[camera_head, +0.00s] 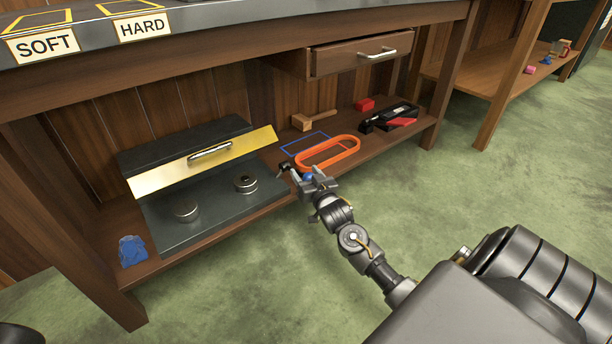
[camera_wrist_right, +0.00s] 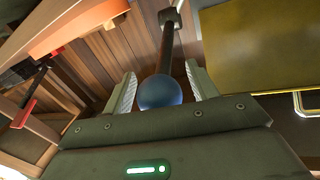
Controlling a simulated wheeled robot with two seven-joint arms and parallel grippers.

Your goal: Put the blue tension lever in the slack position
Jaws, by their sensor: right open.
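The tension lever is a dark rod (camera_wrist_right: 168,48) ending in a blue ball knob (camera_wrist_right: 160,93) in the right wrist view. The knob also shows small in the head view (camera_head: 308,177), at the right end of the machine (camera_head: 215,222). My right gripper (camera_head: 304,174) is at the knob, with its jaws open. In the wrist view the knob lies between the two fingers (camera_wrist_right: 161,92), with a visible gap to the right finger; contact on the left is unclear. My left gripper is not in view.
The machine has a yellow hinged panel (camera_head: 205,160) with a handle and two round rollers. An orange belt (camera_head: 327,152) lies on the shelf right of it. A blue crumpled item (camera_head: 132,250) sits at the left. A partly open drawer (camera_head: 355,55) juts out above.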

